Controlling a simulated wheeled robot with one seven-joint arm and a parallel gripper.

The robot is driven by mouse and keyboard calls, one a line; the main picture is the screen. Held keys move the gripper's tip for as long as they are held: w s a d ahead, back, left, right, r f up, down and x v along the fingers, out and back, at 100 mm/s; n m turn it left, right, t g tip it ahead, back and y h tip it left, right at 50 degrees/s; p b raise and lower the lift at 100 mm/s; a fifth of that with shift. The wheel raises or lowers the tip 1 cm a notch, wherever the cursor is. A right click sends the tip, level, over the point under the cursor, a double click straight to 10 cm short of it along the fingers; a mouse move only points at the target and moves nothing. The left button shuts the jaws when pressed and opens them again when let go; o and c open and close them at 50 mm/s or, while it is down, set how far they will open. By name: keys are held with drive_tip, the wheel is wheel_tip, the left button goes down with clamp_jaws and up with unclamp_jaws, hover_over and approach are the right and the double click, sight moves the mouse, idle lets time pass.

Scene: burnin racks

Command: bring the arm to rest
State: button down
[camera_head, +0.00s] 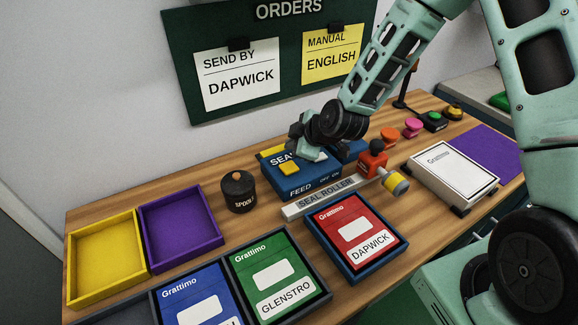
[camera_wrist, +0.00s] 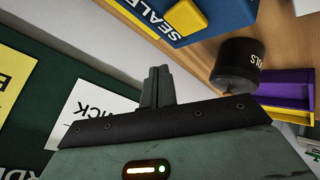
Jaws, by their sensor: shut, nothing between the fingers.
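My gripper (camera_head: 306,137) is in front of the wall, at the back edge of the bench, just above and behind the blue sealer box (camera_head: 272,165). In the wrist view my gripper (camera_wrist: 159,72) shows its fingers together, with nothing between them. The sealer, with its yellow button, also shows at the top of the wrist view (camera_wrist: 215,18). I cannot tell from the head view whether my gripper touches the sealer.
A black spool pot (camera_head: 238,190) stands left of the sealer. A yellow tray (camera_head: 105,262) and a purple tray (camera_head: 183,232) are empty at the left. The red DAPWICK box (camera_head: 352,230) lies in front of the seal roller (camera_head: 322,199). A white Grattimo box (camera_head: 452,175) lies at the right.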

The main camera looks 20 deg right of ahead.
drive_tip(key=s+a+r+m+g, duration=0.1)
drive_tip(key=s+a+r+g, duration=0.2)
drive_tip(key=s, duration=0.5)
drive_tip(key=s+a+r+m+g+h, duration=0.1)
drive_tip(key=s+a+r, duration=0.25)
drive_tip(key=s, duration=0.35)
drive_tip(key=s+a+r+m+g, duration=0.1)
drive_tip(key=s+a+r+g, duration=0.25)
drive_tip(key=s, duration=0.45)
drive_tip(key=s+d+r+m+h, duration=0.1)
drive_tip(key=s+r, duration=0.1)
drive_tip(key=s, duration=0.3)
drive_tip(key=s+d+r+m+h, duration=0.1)
drive_tip(key=s+d+r+m, duration=0.1)
drive_tip(key=s, duration=0.4)
drive_tip(key=shift+r+g, duration=0.15)
drive_tip(key=shift+g, duration=0.3)
